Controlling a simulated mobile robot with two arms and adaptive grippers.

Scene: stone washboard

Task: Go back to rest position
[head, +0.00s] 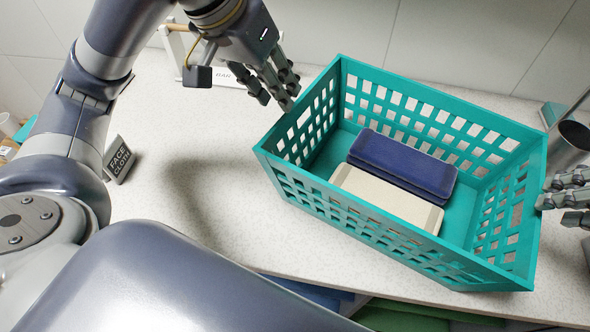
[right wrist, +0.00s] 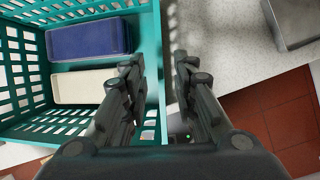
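A teal plastic basket (head: 400,247) with latticed walls sits on the speckled counter. My right gripper (head: 550,200) is partly cut off by the right edge of the head view, close to the basket's right wall. In the right wrist view its fingers (right wrist: 159,75) are apart, with the basket's edge showing between them; contact cannot be told.
A small dark "FACE CLOTH" sign (head: 118,160) stands on the counter at left. A metal cylinder (head: 570,142) is at the right. Folded blue and green items lie below the counter's front edge.

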